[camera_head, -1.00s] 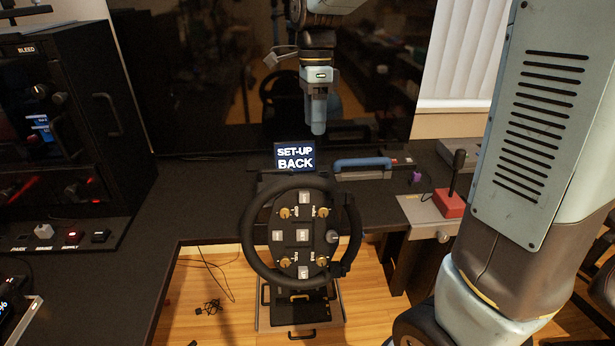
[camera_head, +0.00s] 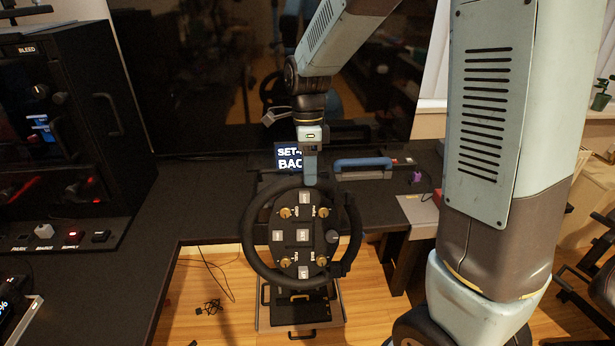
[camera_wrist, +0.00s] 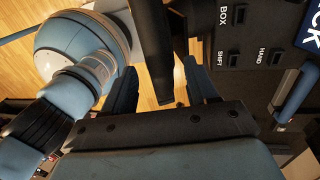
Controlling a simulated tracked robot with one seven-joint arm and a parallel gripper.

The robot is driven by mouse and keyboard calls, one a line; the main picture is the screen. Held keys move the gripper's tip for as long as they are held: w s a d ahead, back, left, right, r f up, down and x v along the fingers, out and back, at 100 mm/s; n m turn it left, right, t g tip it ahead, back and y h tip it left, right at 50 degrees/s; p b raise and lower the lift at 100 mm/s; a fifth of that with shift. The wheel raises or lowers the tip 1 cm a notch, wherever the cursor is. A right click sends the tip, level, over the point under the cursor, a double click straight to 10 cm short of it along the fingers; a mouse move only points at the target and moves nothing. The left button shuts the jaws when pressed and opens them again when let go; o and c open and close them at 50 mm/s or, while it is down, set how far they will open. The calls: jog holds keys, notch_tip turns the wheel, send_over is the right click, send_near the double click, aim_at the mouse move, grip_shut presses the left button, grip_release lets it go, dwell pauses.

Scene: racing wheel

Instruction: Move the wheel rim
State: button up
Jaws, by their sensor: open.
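The black racing wheel rim (camera_head: 250,241) stands upright in the middle of the head view, round a hub plate (camera_head: 303,236) with white buttons and gold knobs. My gripper (camera_head: 311,182) points down at the top of the rim, its tips overlapping the rim's upper edge in that view. In the wrist view my gripper (camera_wrist: 160,88) has its two fingers apart. A dark bar, apparently the rim (camera_wrist: 153,45), runs down between them. I cannot tell whether either finger touches it.
A display reading SET-UP BACK (camera_head: 288,160) stands just behind the wheel, partly covered by my gripper. A blue-handled bar (camera_head: 362,164) lies on the dark desk to the right. A black cabinet (camera_head: 70,120) stands at the left. A labelled panel (camera_wrist: 240,45) is close in the wrist view.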

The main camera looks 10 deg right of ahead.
jog(key=shift+s+f, duration=0.2)
jog(key=shift+f, duration=1)
